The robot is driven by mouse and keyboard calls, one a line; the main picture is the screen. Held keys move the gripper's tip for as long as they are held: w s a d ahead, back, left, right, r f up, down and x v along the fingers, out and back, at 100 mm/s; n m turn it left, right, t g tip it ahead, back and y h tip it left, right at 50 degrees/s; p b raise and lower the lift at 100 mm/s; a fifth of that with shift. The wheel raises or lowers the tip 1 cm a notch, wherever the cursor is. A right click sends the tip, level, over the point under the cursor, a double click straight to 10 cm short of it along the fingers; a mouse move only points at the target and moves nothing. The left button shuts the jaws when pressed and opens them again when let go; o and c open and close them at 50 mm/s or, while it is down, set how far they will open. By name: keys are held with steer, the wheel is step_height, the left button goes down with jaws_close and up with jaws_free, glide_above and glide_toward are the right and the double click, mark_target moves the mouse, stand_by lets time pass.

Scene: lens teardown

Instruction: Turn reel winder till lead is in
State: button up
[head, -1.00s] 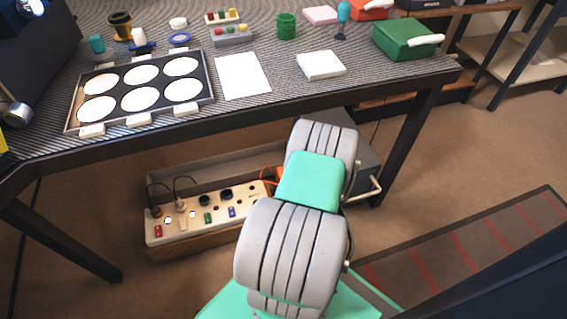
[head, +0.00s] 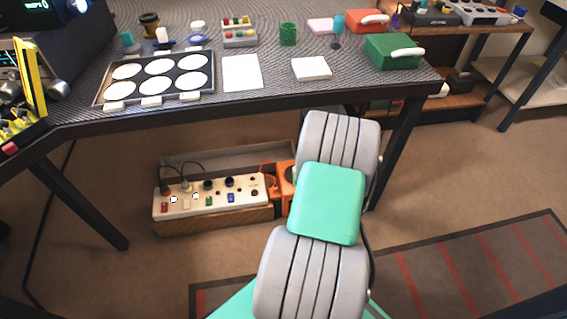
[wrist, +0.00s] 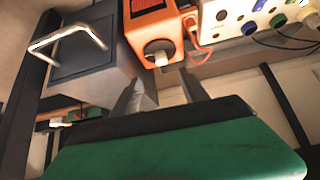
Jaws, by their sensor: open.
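An orange boxy unit with a pale round knob, which looks like the reel winder, stands under the bench. In the wrist view the orange unit (wrist: 152,22) is ahead of my gripper, and its knob (wrist: 159,56) shows just beyond the fingertips. In the head view the orange unit (head: 287,178) is partly hidden by my arm. An orange lead (wrist: 197,38) loops out beside it, toward the white socket strip (head: 205,195). My gripper (wrist: 160,76) is open, its two fingers apart with nothing between them. My gripper is hidden in the head view.
A dark grey box with a metal handle (wrist: 68,40) stands left of the orange unit in the wrist view. Bench legs (head: 398,150) flank the space below the bench. The benchtop (head: 275,80) above holds a lens tray, boxes and cups. Floor in front is open.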

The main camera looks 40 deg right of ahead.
steer(key=w+a+r+n+y+p, duration=0.2)
steer(key=w+a+r+p, duration=0.1)
steer(key=a+r, duration=0.6)
step_height(320, 180, up, 3)
steer(key=shift+w+a+r+n+g+p, duration=0.1)
steer(key=shift+w+a+n+g+p, duration=0.25)
steer(key=shift+w, duration=0.55)
steer(key=shift+d, duration=0.1)
